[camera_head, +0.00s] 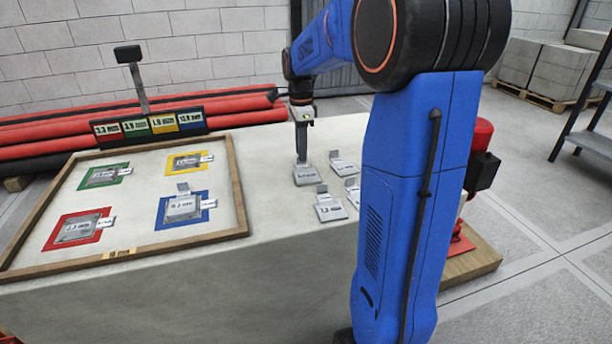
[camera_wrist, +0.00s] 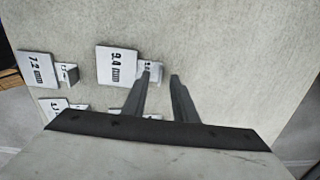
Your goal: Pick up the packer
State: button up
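The packers are grey metal plates with upright tabs and printed thicknesses. One packer (camera_head: 307,176) lies on the table under my gripper (camera_head: 302,157) in the head view; in the wrist view this packer (camera_wrist: 117,66) seems to read 9.4 mm. A 7.2 mm packer (camera_wrist: 36,69) lies to the left, and also shows in the head view (camera_head: 330,210).
More packers (camera_head: 343,167) lie right of my gripper, partly behind my arm. A wooden-framed board (camera_head: 237,187) on the left holds packers on red, green, yellow and blue squares. A coloured label stand (camera_head: 150,127) stands behind it. Red pipes (camera_head: 240,117) lie beyond the table.

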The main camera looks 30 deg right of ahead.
jog(key=shift+f, duration=1.15)
grip_shut()
